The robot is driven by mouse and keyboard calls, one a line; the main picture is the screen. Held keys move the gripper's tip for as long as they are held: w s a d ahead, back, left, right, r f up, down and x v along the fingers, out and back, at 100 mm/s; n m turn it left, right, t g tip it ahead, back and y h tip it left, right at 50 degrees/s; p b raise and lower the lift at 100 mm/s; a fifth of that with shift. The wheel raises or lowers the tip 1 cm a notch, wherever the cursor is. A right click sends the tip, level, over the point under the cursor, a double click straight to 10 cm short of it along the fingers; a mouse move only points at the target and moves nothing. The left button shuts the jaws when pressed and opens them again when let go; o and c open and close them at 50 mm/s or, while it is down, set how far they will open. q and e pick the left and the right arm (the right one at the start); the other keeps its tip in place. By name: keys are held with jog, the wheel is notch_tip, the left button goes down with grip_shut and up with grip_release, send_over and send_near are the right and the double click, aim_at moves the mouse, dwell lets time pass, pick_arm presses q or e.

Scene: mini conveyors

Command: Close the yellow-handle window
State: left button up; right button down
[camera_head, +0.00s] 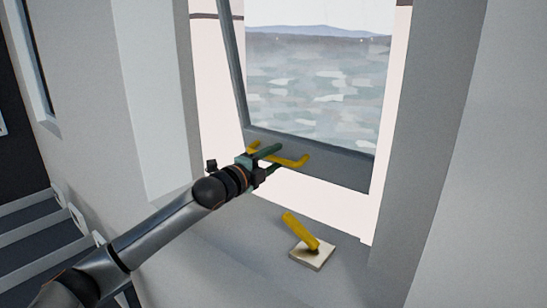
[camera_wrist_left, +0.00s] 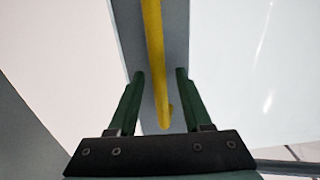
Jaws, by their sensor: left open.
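The window (camera_head: 345,169) has a grey frame and stands ajar in its opening, its lower edge tilted away from the surround. A yellow handle (camera_head: 297,163) runs along its lower rail. My left gripper (camera_head: 276,157) is at this handle with its fingers apart. In the left wrist view, the yellow handle (camera_wrist_left: 154,40) passes between the two green fingers of my left gripper (camera_wrist_left: 160,75), with a gap on each side. The fingers partly hide the handle in the head view. My right gripper is not in view.
A yellow lever (camera_head: 300,231) on a pale square base (camera_head: 312,259) stands on the sill below the window. Grey walls flank the opening on both sides. Steps (camera_head: 28,232) are at the lower left.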

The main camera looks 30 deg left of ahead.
pick_arm(q)
grip_shut()
dwell(0.3)
dwell(1.1)
